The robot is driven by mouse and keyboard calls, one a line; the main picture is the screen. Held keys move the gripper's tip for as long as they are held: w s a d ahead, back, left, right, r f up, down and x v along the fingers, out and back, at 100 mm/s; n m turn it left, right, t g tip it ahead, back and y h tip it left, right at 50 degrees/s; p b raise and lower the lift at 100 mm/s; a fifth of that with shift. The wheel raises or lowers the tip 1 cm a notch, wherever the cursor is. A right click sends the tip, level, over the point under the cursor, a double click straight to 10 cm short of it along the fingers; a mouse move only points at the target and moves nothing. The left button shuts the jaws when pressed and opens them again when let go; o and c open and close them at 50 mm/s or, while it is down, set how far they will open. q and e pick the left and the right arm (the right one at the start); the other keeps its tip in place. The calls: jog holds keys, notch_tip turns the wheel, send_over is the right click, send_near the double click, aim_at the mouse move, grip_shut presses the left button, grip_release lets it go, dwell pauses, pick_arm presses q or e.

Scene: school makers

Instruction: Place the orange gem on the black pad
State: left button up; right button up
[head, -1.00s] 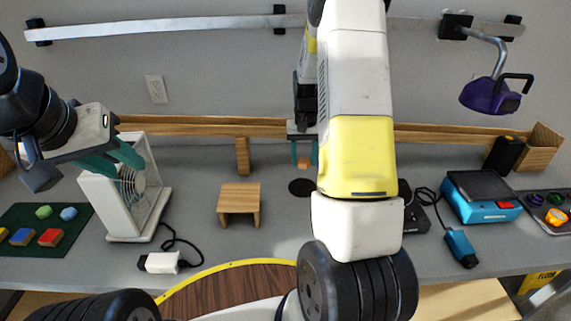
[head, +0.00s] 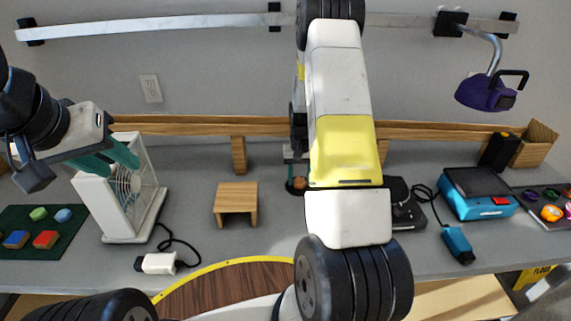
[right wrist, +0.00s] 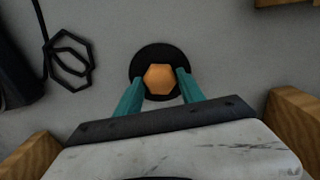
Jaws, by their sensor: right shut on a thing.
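The orange gem (right wrist: 160,78) is a hexagonal piece seen between my right gripper's teal fingers in the right wrist view. It also shows small in the head view (head: 299,183). The round black pad (right wrist: 150,55) lies on the grey table behind and under the gem, partly hidden by it. The pad's left edge shows in the head view (head: 290,188). My right gripper (right wrist: 161,72) is shut on the gem, over the pad. I cannot tell whether the gem touches the pad. My left gripper (head: 118,162) is open and empty in front of the white fan.
The white fan (head: 102,205) stands at left, beside a green mat (head: 25,218) with coloured pieces. A small wooden stand (head: 237,198) is left of the pad. A blue device (head: 478,205) and a purple lamp-like tool (head: 485,95) are at right.

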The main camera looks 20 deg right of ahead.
jog(key=shift+f, duration=0.15)
jog(key=o, duration=1.3)
jog(key=shift+o, duration=0.2)
notch_tip(320, 180, up, 12)
notch_tip(320, 180, up, 11)
jog(key=t, duration=0.2)
send_over(299, 180)
jog(key=s+a, duration=0.5)
jog(key=s+a+r+n+t, duration=0.1)
jog(key=s+a+r, duration=0.2)
jog(key=s, duration=0.3)
jog(key=s+a+r+n+t+y, duration=0.1)
jog(key=s+a+r, duration=0.1)
jog(key=s+r, duration=0.2)
jog(key=s+a+r+n+t+y, duration=0.1)
jog(key=s+a+r+t, duration=0.1)
jog(key=s, duration=0.8)
notch_tip(299, 180, up, 3)
jog(key=shift+a+f+n, duration=0.15)
jog(key=shift+a+n, duration=0.15)
jog(key=shift+a, duration=0.5)
jog(key=shift+s, duration=0.1)
